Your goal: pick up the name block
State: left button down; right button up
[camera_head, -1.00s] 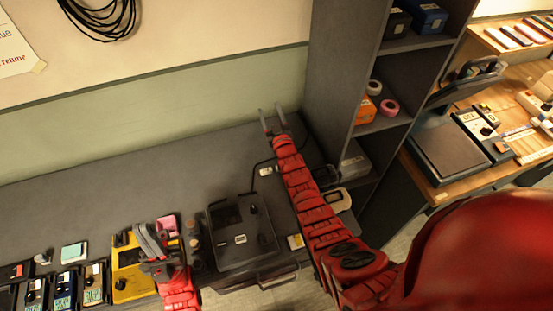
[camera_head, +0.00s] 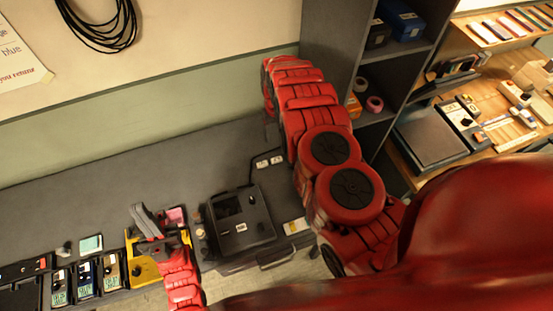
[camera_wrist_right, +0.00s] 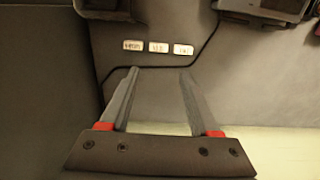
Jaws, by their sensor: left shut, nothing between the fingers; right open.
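Three small pale blocks with dark lettering lie in a row on the grey bench in the right wrist view: a left one (camera_wrist_right: 133,45), a middle one (camera_wrist_right: 158,47) and a right one (camera_wrist_right: 183,50). The lettering is too blurred to tell which is the name block. Two pale blocks also show in the head view (camera_head: 262,163). My right gripper (camera_wrist_right: 159,71) is open and empty, its fingertips pointing towards the row but apart from it in the picture. In the head view it is mostly hidden by my arm. My left gripper (camera_head: 148,222) is shut and empty, above the yellow device.
A black case (camera_head: 240,222) stands on the bench (camera_head: 120,190), with a dark cable running from it beside the blocks. The yellow device (camera_head: 143,268) and several small meters are at the left. A grey shelf unit (camera_head: 335,60) rises close to my right arm.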

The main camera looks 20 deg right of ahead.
jog(key=b, duration=0.8)
send_over(277, 160)
notch_tip(277, 160, down, 12)
jog(key=shift+w+a+r, duration=0.1)
jog(key=shift+w+r, duration=0.05)
jog(key=shift+r, duration=0.05)
jog(key=f+b, duration=0.1)
jog(key=f, duration=0.1)
jog(key=f+b, duration=0.2)
jog(key=shift+s+f, duration=0.2)
jog(key=shift+f, duration=0.05)
jog(key=shift+w+f+b, duration=0.1)
jog(key=shift+f+b, duration=0.15)
jog(key=shift+b, duration=0.2)
jog(key=shift+r, duration=0.1)
jog(key=shift+c, duration=0.4)
jog(key=c, duration=0.9)
jog(key=shift+r, duration=0.1)
